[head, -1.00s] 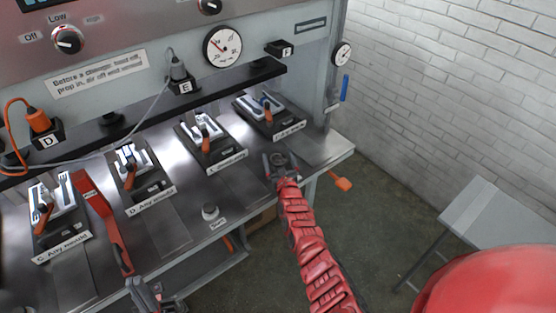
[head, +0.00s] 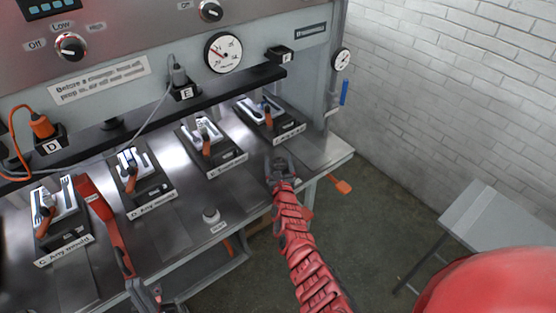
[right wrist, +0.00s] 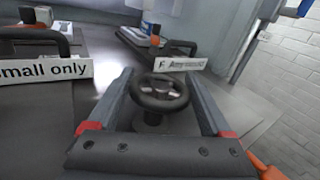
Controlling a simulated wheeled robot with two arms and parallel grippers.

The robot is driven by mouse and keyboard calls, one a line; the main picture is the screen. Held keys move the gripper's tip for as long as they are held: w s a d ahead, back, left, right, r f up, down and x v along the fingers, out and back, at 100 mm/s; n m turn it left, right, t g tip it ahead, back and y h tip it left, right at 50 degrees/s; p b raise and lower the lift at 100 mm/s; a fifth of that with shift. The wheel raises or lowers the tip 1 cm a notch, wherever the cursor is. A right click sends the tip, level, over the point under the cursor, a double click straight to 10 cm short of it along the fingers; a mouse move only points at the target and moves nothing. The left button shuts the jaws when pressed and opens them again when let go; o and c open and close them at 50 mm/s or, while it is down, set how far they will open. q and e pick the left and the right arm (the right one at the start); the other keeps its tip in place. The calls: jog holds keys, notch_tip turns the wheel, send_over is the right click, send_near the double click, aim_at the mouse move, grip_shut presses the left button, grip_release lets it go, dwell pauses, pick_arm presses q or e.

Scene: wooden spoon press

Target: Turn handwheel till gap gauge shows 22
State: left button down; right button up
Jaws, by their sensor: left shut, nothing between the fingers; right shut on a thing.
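A small dark handwheel (right wrist: 160,101) stands upright on its stem at the right front of the bench. My right gripper (right wrist: 160,76) is shut on it, one finger on each side of the rim. In the head view the handwheel (head: 281,163) is partly hidden by this gripper. A smaller dial (head: 341,60) is on the right side post. Neither reading is legible, and I cannot tell which is the gap gauge. My left gripper (head: 146,297) is shut and empty at the bench's front edge.
Several moulds with metal pieces and orange-handled clamps line the bench, one labelled "D Any mould" (head: 150,190). A red bar (head: 104,226) lies between two moulds. An orange lever (head: 340,185) sticks out past the right bench edge. A grey table (head: 500,215) stands at right.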

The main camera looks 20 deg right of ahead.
jog(key=shift+m+h, duration=0.7)
jog(key=shift+h, duration=0.4)
jog(key=m+h, duration=0.1)
jog(key=g+h, duration=0.1)
jog(key=shift+f+m+g+h+b, duration=0.25)
jog(key=shift+m+g+h+b, duration=0.05)
jog(key=shift+m+b, duration=0.1)
jog(key=m+g+h+b, duration=0.2)
jog(key=b, duration=0.1)
jog(key=m+h+b, duration=0.1)
jog(key=h+b, duration=0.1)
jog(key=shift+s+d+f+g, duration=0.15)
jog(key=shift+d+g, duration=0.1)
jog(key=shift+g, duration=0.15)
jog(key=shift+r+m+g+h+b, duration=0.3)
jog(key=shift+m+g+h+b, duration=0.3)
jog(key=shift+b, duration=0.5)
jog(key=o, duration=1.1)
